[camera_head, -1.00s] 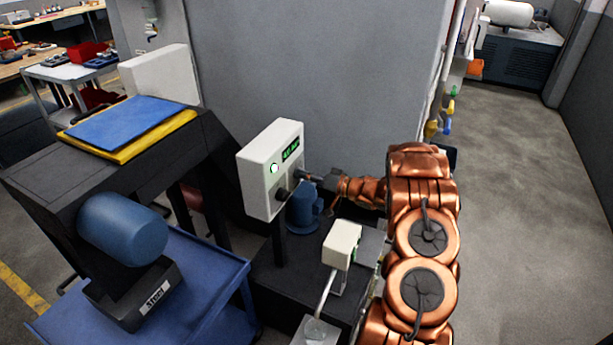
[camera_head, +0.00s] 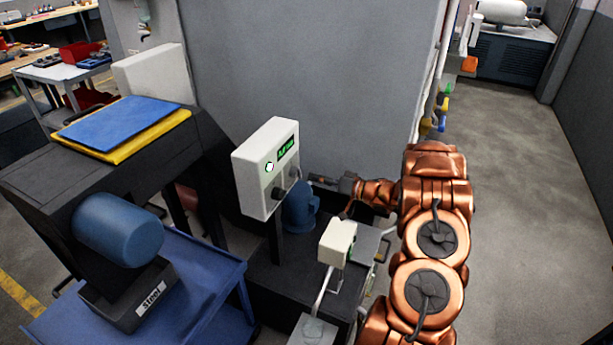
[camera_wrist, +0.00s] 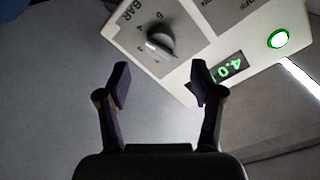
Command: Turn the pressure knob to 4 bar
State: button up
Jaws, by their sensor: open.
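A round green light (camera_wrist: 278,39) glows on the box, near an OFF marking. A blue motor-like part (camera_head: 300,207) sits just below my gripper. A small white box on a post (camera_head: 337,242) stands in front of it. Open floor (camera_head: 510,190) lies at the right.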

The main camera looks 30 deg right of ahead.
jog(key=v, duration=0.6)
dwell(0.5)
